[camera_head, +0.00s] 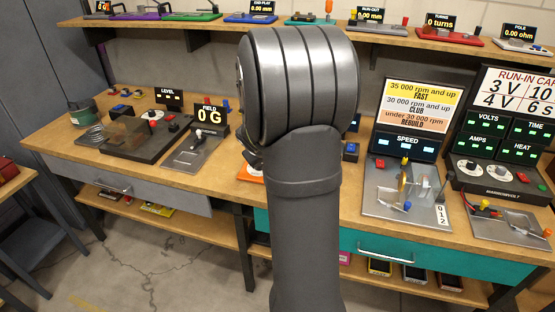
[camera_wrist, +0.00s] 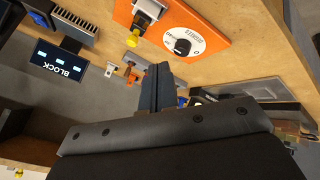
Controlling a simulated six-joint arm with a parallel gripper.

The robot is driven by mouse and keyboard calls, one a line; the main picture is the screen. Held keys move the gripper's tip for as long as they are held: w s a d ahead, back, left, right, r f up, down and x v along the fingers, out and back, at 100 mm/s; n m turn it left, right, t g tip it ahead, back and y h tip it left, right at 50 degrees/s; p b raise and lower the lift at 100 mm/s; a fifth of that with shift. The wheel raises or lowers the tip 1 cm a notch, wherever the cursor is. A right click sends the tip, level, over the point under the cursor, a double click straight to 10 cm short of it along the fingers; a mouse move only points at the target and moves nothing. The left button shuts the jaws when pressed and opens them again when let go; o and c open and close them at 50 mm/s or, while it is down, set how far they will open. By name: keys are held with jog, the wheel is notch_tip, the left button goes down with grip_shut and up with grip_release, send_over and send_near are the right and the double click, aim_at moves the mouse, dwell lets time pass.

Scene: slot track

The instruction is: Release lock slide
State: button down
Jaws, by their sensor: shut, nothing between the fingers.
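My gripper (camera_wrist: 158,70) shows in the wrist view, its two dark fingers closed together with nothing between them. Just beyond the fingertips and to the left are a small orange part (camera_wrist: 131,74) and a grey metal piece (camera_wrist: 133,57). Whether the fingertips touch them I cannot tell. I cannot make out for sure which part is the lock slide. In the head view my own arm hides the middle of the bench and my gripper.
An orange plate (camera_wrist: 205,35) with a white dial and black knob lies close by in the wrist view. A BLOCK display (camera_wrist: 60,62) stands left. In the head view, the wooden bench (camera_head: 225,190) carries a FIELD display (camera_head: 209,115) left and a SPEED station (camera_head: 405,145) right of my arm.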

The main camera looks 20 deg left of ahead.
jog(key=x, duration=1)
jog(key=shift+f, duration=0.1)
jog(key=shift+w+d, duration=0.75)
jog(key=shift+w, duration=0.3)
jog(key=shift+w+d, duration=0.35)
jog(key=shift+w, duration=0.2)
jog(key=shift+d, duration=1.55)
jog(key=shift+r, duration=0.25)
jog(key=v, duration=1.7)
